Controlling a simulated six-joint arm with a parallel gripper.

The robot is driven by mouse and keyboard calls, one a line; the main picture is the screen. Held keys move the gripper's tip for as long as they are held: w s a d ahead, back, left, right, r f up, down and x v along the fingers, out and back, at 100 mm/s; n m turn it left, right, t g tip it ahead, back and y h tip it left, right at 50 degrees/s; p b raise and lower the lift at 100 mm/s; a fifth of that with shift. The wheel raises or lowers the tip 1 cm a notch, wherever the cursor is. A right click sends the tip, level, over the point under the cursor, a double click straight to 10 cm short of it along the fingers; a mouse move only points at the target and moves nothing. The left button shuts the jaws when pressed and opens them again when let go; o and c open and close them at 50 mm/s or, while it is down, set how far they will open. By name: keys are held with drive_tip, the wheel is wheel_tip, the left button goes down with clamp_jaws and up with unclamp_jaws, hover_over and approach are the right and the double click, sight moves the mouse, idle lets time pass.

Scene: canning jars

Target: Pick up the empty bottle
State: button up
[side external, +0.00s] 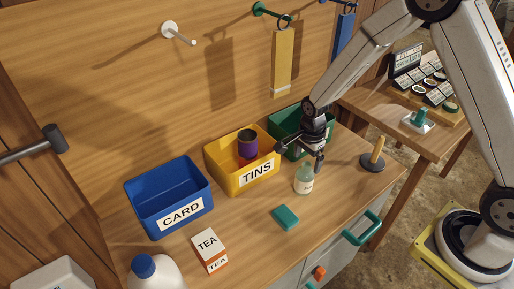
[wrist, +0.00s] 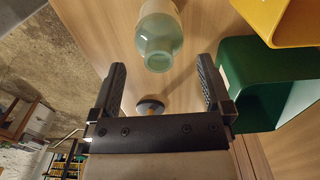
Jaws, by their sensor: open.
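The bottle (side external: 304,179) is pale green glass with a light label and stands upright on the wooden counter, in front of the green bin. In the wrist view the bottle (wrist: 158,40) shows at the top centre, its open neck towards me. My gripper (side external: 318,158) is just above and slightly right of the bottle in the side view. In the wrist view my gripper (wrist: 160,82) has its two fingers spread wide, with nothing between them; the bottle lies beyond the fingertips. I cannot see inside the bottle well enough to tell its contents.
Behind stand a blue CARD bin (side external: 170,212), a yellow TINS bin (side external: 258,174) holding tins, and a green bin (side external: 288,122) close to my gripper. A peg on a dark base (side external: 373,160) stands right.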

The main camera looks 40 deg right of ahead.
sight(307, 164)
drive_tip(key=shift+f, duration=0.3)
drive_tip(key=shift+f, duration=2.5)
drive_tip(key=shift+c, duration=0.2)
drive_tip(key=c, duration=1.1)
drive_tip(key=shift+r, duration=0.15)
drive_tip(key=shift+r, duration=0.8)
drive_tip(key=s+r, duration=0.3)
drive_tip(key=s, duration=0.1)
drive_tip(key=s+r, duration=0.4)
drive_tip(key=s, duration=0.1)
drive_tip(key=s+r, duration=0.4)
drive_tip(key=s, duration=0.1)
drive_tip(key=shift+r, duration=0.15)
